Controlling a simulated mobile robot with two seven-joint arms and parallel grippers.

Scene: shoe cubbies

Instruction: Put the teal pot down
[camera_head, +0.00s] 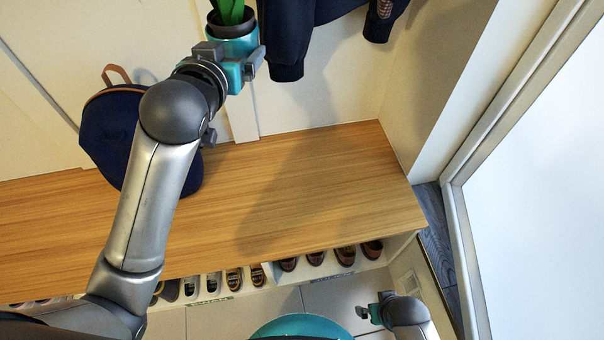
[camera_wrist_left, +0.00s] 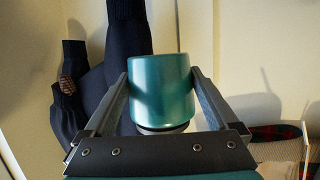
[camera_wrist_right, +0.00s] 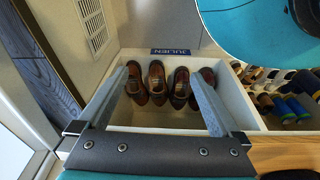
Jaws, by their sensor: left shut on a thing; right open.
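The teal pot (camera_head: 232,44) has a dark rim and a green plant (camera_head: 229,12) in it. My left gripper (camera_head: 240,62) is shut on the pot and holds it up near the wall, above the wooden bench top (camera_head: 300,195). In the left wrist view the pot (camera_wrist_left: 162,88) sits between the two fingers. My right gripper (camera_head: 374,312) is low, in front of the bench by the cubbies. In the right wrist view its fingers (camera_wrist_right: 165,90) are wide apart and empty, with brown shoes (camera_wrist_right: 160,82) seen beyond them.
A dark blue backpack (camera_head: 105,135) stands on the bench at left, partly behind my left arm. Dark clothing (camera_head: 288,40) hangs right of the pot. Shoes (camera_head: 235,278) fill cubbies below the bench. The bench's right half is clear. A wall borders it at right.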

